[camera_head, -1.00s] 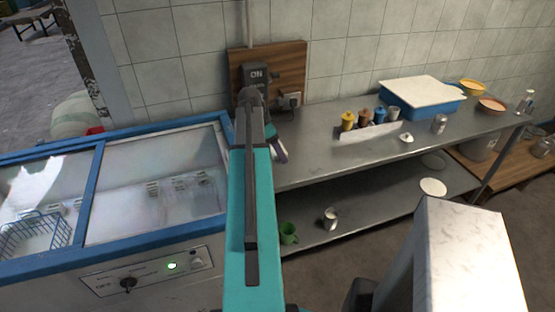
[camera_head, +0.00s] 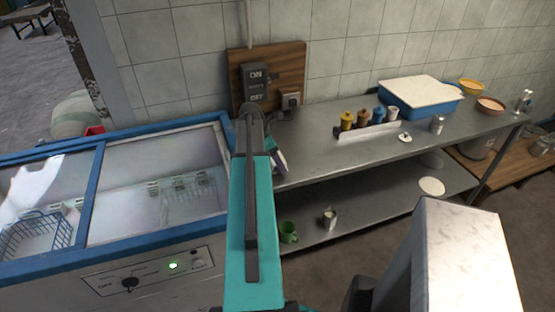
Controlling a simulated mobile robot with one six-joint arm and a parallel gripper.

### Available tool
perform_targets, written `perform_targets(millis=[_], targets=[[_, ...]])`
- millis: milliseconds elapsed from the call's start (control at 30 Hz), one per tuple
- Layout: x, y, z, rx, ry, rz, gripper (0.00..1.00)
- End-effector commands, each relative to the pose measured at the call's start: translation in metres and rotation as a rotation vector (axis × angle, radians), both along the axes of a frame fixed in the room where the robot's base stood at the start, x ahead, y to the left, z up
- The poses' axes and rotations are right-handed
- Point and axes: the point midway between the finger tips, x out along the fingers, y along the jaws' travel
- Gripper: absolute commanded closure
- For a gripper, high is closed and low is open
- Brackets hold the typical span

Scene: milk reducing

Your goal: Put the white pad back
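A flat white round pad (camera_head: 431,186) lies on the lower shelf of the metal table, toward its right end. A smaller white round piece with a dark middle (camera_head: 405,137) lies on the table top. I cannot tell which of them is the white pad of the task. My teal and black arm runs up the middle of the picture, its far end in front of the ON/OFF switch (camera_head: 254,85). My gripper's fingers cannot be made out. A small white and purple piece (camera_head: 280,160) shows beside the arm, partly hidden by it; I cannot tell what it is.
A chest freezer (camera_head: 150,131) with a blue frame stands at left. The metal table (camera_head: 330,165) holds a row of small bottles (camera_head: 362,118), a can (camera_head: 438,124), a lidded blue tub (camera_head: 420,107) and bowls. A green mug (camera_head: 288,232) and a cup (camera_head: 329,217) stand below.

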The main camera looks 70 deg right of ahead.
Motion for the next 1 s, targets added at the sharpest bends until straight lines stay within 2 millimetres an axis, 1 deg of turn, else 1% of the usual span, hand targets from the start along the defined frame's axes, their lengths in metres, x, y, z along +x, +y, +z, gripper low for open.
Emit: perform_targets(millis=[100,200,633,667,700,767,1000], targets=[[0.0,0.0,-0.008,0.0,0.0,0.001,0.51],[0.0,0.0,-0.012,0.0,0.0,0.001,0.51],[0.001,0.0,-0.016,0.0,0.0,0.001,0.51],[0.001,0.0,-0.016,0.0,0.0,0.001,0.25],[0.001,0.0,-0.016,0.0,0.0,0.001,0.18],[0.001,0.0,-0.016,0.0,0.0,0.001,0.08],[0.001,0.0,-0.016,0.0,0.0,0.002,0.08]])
